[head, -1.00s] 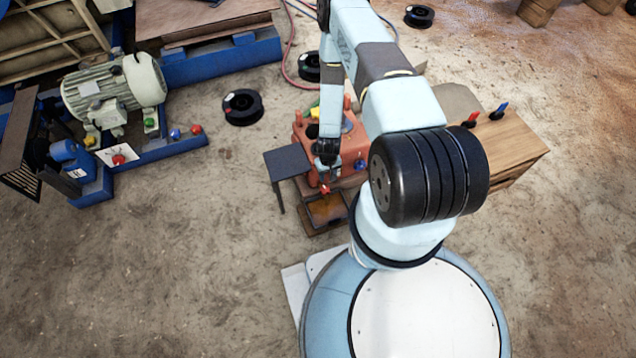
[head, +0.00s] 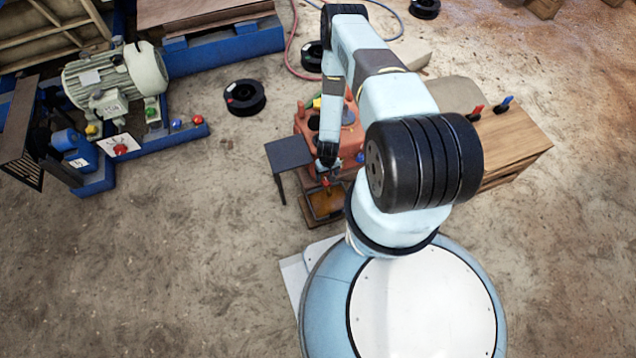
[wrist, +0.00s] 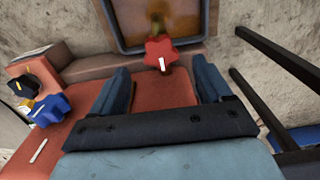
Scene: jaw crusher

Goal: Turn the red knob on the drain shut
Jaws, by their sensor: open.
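The red knob (wrist: 160,53) is star-shaped with a white mark pointing roughly up and down in the wrist view. It sits at the edge of the orange housing (wrist: 165,90), beside a shallow tray (wrist: 124,48) holding brownish liquid. My gripper (wrist: 163,82) is open, its two blue-grey fingers on either side below the knob in the picture. The knob lies just beyond the fingertips, between their lines, and the fingers do not appear to touch it. In the head view my gripper (head: 327,174) hangs over the front of the orange machine, partly covering the knob.
A blue knob (wrist: 50,108) and a black and yellow knob (wrist: 22,85) are to the left in the wrist view. A small dark table (head: 289,153) stands close left of my gripper, its dark legs (wrist: 275,55) at the right in the wrist view. Open ground lies farther left.

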